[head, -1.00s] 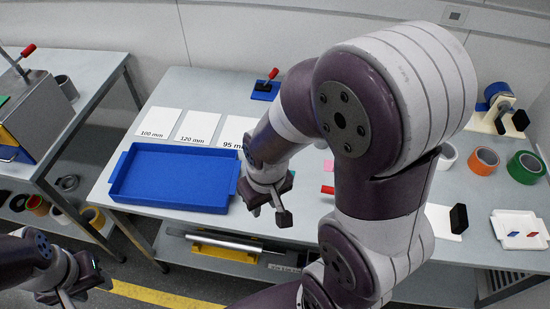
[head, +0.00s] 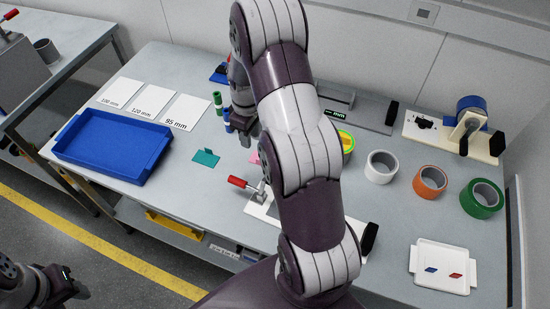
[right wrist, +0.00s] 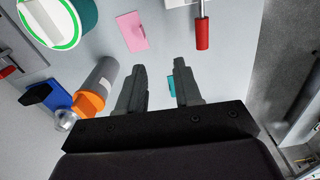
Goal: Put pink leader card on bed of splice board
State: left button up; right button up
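The pink leader card (head: 254,158) lies on the table, partly hidden by my right arm in the head view. It shows whole in the right wrist view (right wrist: 132,31), flat and apart from my gripper. The white splice board (head: 262,206) with a red-handled clamp (head: 238,182) is in front of it, its middle hidden by my arm; the red handle also shows in the right wrist view (right wrist: 202,34). My right gripper (right wrist: 160,84) is open and empty, fingers apart above the table. My left gripper (head: 72,290) is at the lower left, its fingers unclear.
A teal card (head: 206,157) lies left of the pink one. Green and blue cylinders (head: 217,103) stand close to my right gripper. A blue tray (head: 75,170) is left; tape rolls (head: 430,181) and a small white tray (head: 441,268) are right.

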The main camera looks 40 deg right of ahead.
jog(key=shift+n, duration=0.5)
jog(key=d+f+p, duration=0.1)
jog(key=f, duration=0.4)
jog(key=w+d+f+p, duration=0.1)
jog(key=f, duration=0.4)
jog(key=d+f+p, duration=0.1)
jog(key=f+p, duration=0.1)
jog(key=f, duration=0.3)
jog(key=shift+w+d+f, duration=0.2)
jog(key=shift+d, duration=0.1)
pick_arm(q)
jog(key=r, duration=0.3)
jog(key=shift+w+a+r, duration=0.15)
jog(key=shift+a+r, duration=0.15)
pick_arm(e)
jog(key=shift+f, duration=0.3)
grip_shut()
